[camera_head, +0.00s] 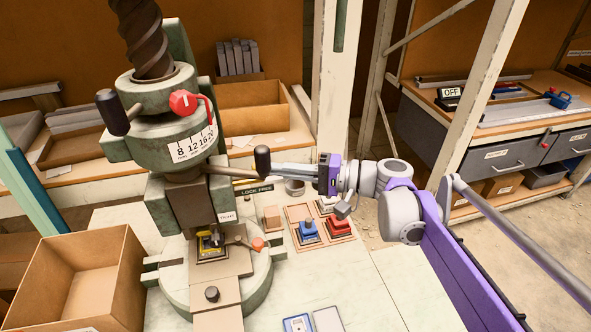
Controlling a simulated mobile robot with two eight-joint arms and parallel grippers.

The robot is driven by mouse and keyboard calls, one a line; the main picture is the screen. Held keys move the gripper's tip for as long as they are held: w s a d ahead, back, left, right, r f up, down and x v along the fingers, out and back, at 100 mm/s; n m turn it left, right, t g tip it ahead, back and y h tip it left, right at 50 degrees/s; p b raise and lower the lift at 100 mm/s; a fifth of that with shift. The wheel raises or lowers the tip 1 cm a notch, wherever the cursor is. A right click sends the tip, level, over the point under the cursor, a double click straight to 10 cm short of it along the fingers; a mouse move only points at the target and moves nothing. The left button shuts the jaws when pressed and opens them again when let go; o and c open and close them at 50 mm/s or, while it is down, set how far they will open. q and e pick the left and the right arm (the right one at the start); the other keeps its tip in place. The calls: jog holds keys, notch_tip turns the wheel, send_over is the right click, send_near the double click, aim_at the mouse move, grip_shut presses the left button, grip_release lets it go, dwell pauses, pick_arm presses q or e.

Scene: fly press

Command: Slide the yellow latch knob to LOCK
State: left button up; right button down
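The plate lettered LOCK and FREE (255,189) is on the green press (160,150), just below and left of my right gripper's fingers. I cannot make out a yellow latch knob near it; the fingers may hide it. My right gripper (276,170) comes in from the right and points left. Its grey fingers lie close together beside a black handle knob (262,160); whether they touch or grip anything is unclear. A yellow piece (208,246) sits low in the press under the ram. My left gripper is not in view.
An open cardboard box (75,280) is at the left. The pale tabletop at front right is mostly clear.

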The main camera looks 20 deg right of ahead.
jog(key=shift+a, duration=0.1)
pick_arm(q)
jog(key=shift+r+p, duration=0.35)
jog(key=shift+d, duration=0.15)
pick_arm(e)
jog(key=shift+a, duration=1.15)
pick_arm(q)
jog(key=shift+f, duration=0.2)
pick_arm(e)
jog(key=v, duration=1.1)
